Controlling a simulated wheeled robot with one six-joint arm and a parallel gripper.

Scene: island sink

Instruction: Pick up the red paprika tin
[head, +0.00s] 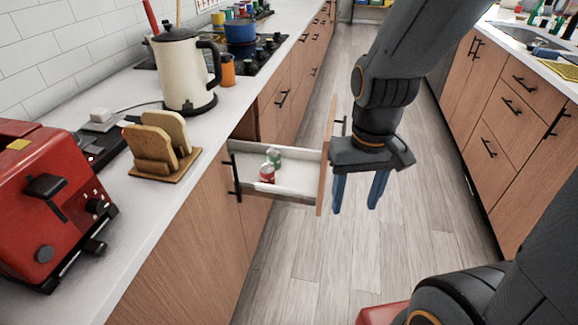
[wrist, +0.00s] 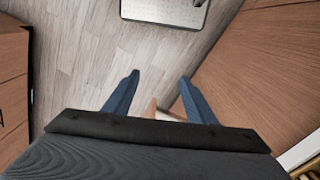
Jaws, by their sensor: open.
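The red paprika tin (head: 267,173) stands in the open white drawer (head: 298,174) in the head view. A green tin (head: 274,157) stands just behind it. My gripper (head: 357,209) is open and empty, pointing down over the floor to the right of the drawer's wooden front (head: 327,160). It is apart from both tins. In the wrist view my open blue fingers (wrist: 158,80) show with floor between them. Neither tin can be made out in the wrist view.
The counter left of the drawer holds a red toaster (head: 45,200), a toast rack (head: 158,150) and a cream kettle (head: 180,70). Grey floor (head: 300,270) is open in the aisle. A second cabinet row (head: 505,100) with a sink lies at right.

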